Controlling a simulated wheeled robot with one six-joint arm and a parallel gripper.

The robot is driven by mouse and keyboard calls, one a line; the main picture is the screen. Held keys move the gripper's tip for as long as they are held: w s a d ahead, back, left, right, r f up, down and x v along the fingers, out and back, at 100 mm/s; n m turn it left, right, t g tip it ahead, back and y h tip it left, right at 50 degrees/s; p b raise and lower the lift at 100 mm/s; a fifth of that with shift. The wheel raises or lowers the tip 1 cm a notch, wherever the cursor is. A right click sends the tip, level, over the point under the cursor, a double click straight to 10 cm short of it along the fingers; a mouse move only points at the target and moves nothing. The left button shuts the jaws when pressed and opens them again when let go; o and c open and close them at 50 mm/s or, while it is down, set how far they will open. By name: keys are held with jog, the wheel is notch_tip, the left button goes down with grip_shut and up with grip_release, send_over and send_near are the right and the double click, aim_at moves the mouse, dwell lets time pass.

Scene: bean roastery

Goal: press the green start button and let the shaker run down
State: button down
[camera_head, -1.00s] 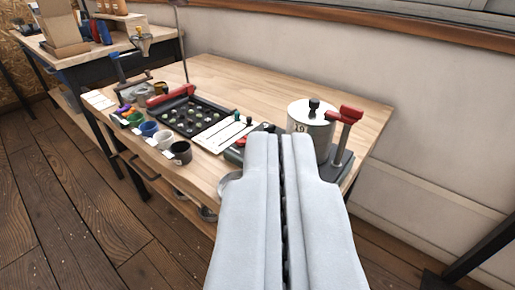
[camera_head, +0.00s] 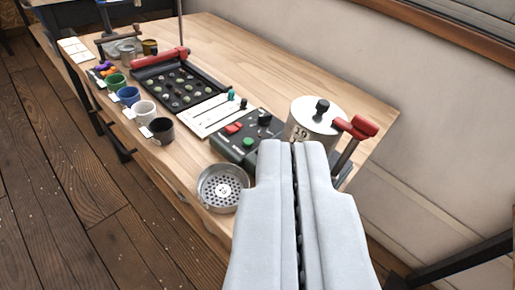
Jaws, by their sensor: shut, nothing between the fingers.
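The green start button (camera_head: 248,142) sits on a dark control box (camera_head: 222,148) beside a red button (camera_head: 233,128) and a black knob (camera_head: 264,118). The box stands on the wooden bench. The shaker is probably the lidded metal drum (camera_head: 303,112) with a black knob on top, right of the box; I cannot tell whether it is running. My gripper (camera_head: 292,146) is shut and empty. In the picture its tips lie just right of and below the green button and cover part of the box's right side and the drum's lower part. I see no contact with the button.
A red-handled lever (camera_head: 357,127) stands right of the drum. A round perforated metal pan (camera_head: 222,188) sits at the bench's front edge. Several cups, a black tray (camera_head: 168,88) and a white card (camera_head: 206,115) stand left. The back of the bench (camera_head: 262,75) is clear.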

jog(key=w+f+n+g, duration=0.2)
jog(key=w+f, duration=0.1)
jog(key=w, duration=0.5)
jog(key=w+f+n+g, duration=0.1)
jog(key=w+f+n, duration=0.15)
jog(key=w, duration=0.65)
jog(key=n+g+y, duration=0.1)
jog(key=n+g, duration=0.3)
send_over(249, 145)
notch_tip(249, 145, down, 14)
jog(key=shift+f, duration=4.4)
jog(key=shift+f, duration=0.4)
